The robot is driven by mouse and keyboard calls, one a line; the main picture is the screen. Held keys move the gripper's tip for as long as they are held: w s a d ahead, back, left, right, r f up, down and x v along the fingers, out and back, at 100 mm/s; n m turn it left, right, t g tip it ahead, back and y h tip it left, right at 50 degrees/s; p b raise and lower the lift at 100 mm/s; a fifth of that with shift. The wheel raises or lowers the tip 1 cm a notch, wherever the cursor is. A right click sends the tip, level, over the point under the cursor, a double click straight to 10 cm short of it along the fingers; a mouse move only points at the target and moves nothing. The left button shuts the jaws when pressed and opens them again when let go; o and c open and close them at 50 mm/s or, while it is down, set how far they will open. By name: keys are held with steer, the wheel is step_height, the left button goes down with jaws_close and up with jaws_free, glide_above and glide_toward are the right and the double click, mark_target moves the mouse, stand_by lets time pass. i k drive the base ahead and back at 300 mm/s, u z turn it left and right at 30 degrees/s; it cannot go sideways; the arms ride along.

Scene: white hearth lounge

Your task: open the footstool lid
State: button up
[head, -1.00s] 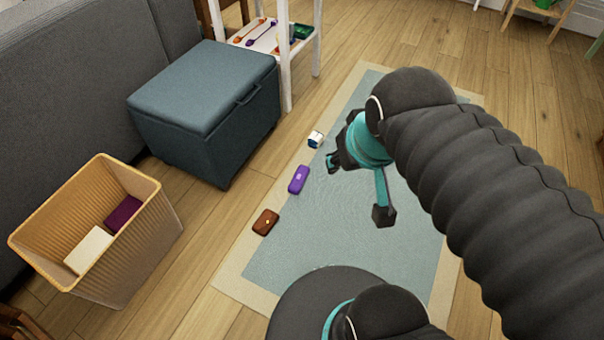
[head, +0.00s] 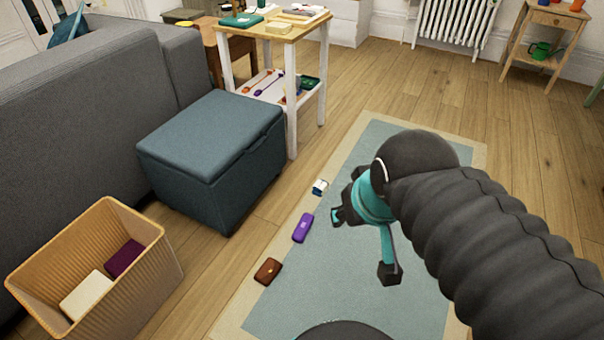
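The footstool (head: 215,175) is a blue-grey upholstered box against the end of the grey sofa, left of centre. Its padded lid (head: 210,133) lies flat and closed on the box. My gripper (head: 362,243) hangs over the blue rug, to the right of the footstool and clear of it. Its two dark-tipped fingers are spread wide apart with nothing seen between them. My arm comes in from the right and hides part of the rug.
A purple case (head: 303,228), a brown case (head: 268,271) and a small white-and-blue item (head: 320,187) lie along the rug's (head: 300,300) left side. A ribbed bin (head: 150,285) stands front left. A white-legged side table (head: 322,85) stands close behind the footstool.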

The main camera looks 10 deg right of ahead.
mark_target(205, 138)
steer(key=k, duration=0.5)
steer(key=u, duration=1.1)
steer(key=i, duration=1)
steer(key=z, duration=1.75)
